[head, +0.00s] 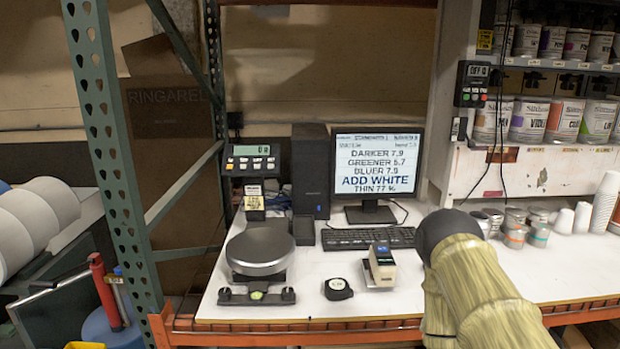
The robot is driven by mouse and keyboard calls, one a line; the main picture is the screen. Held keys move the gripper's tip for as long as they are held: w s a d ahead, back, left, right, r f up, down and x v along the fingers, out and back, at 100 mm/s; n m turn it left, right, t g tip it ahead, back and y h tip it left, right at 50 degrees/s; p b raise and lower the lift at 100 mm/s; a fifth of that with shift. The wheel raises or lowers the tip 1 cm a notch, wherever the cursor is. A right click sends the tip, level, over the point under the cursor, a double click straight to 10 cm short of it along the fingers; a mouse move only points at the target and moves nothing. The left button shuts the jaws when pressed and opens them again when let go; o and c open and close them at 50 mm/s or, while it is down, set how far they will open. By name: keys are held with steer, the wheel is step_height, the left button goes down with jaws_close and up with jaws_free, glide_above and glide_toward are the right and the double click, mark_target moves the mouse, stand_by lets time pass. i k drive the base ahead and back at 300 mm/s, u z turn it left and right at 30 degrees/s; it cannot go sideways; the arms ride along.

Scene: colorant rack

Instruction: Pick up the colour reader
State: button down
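A small beige and dark handheld device (381,265), which looks like the colour reader, stands on the white bench top near its front edge, in front of the keyboard. Its top has a dark area; finer detail is too small to read. My arm, in a yellowish sleeve with a dark rounded joint, reaches in from the lower right, to the right of the device and apart from it in the picture. My gripper is not visible in this view.
A black tape-measure-like object (338,289) lies left of the device. A scale with a round dark plate (260,251) stands further left. The keyboard (368,238) and monitor (376,172) are behind. Cups and small cans (515,236) stand right. A green rack post (112,150) rises at left.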

mark_target(382, 269)
steer(key=u, duration=0.05)
steer(key=k, duration=0.55)
steer(key=z, duration=0.95)
steer(key=i, duration=1.55)
steer(key=u, duration=0.55)
steer(key=i, duration=0.5)
steer(key=u, duration=0.4)
